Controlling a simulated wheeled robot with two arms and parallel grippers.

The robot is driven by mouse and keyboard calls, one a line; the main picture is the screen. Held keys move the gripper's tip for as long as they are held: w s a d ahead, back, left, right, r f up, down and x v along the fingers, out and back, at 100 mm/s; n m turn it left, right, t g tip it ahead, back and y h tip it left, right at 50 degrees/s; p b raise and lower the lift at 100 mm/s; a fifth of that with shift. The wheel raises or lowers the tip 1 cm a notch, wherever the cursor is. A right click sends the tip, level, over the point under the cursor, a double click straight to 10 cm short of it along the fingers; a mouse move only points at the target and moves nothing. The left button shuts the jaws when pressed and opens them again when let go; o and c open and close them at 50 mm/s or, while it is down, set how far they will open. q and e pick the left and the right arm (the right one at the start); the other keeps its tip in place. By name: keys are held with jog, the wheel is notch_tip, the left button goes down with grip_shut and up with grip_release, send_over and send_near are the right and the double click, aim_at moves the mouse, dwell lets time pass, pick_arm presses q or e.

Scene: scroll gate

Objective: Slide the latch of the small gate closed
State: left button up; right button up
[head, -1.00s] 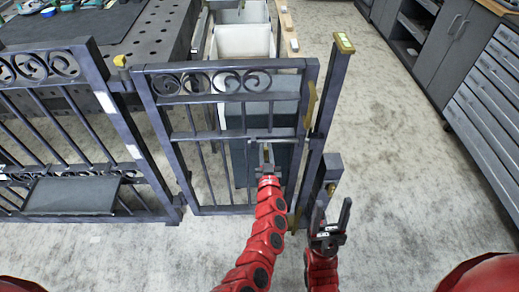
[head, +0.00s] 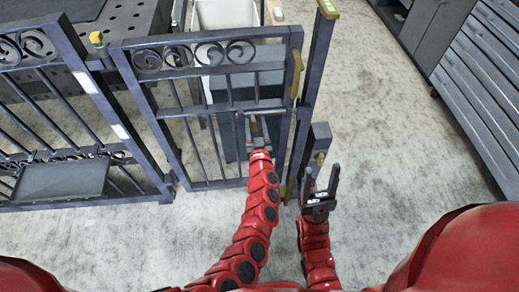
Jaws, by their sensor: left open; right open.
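The small gate (head: 216,183) is a dark grey metal panel with scrolls along its top. Its right edge stands close beside the gate post (head: 313,82). A brass-coloured piece (head: 297,76) sits at the upper right edge of the gate. A thin horizontal bar, which looks like the latch (head: 266,109), lies across the gate's right half, partly hidden by my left gripper. My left gripper (head: 254,128) is open at the bars, just below that bar; I cannot tell whether it touches. My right gripper (head: 322,178) is open and empty, its fingers pointing up, beside a short post.
The short post (head: 318,140) with a brass piece stands right of the gate. Fence panels (head: 62,135) run to the left. Pale bins (head: 222,14) and a dark perforated table (head: 130,22) are behind. Drawers (head: 485,70) line the right; the floor (head: 400,110) between is clear.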

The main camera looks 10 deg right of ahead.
pick_arm(q)
jog(key=s, duration=1.6)
jog(key=shift+s, duration=0.2)
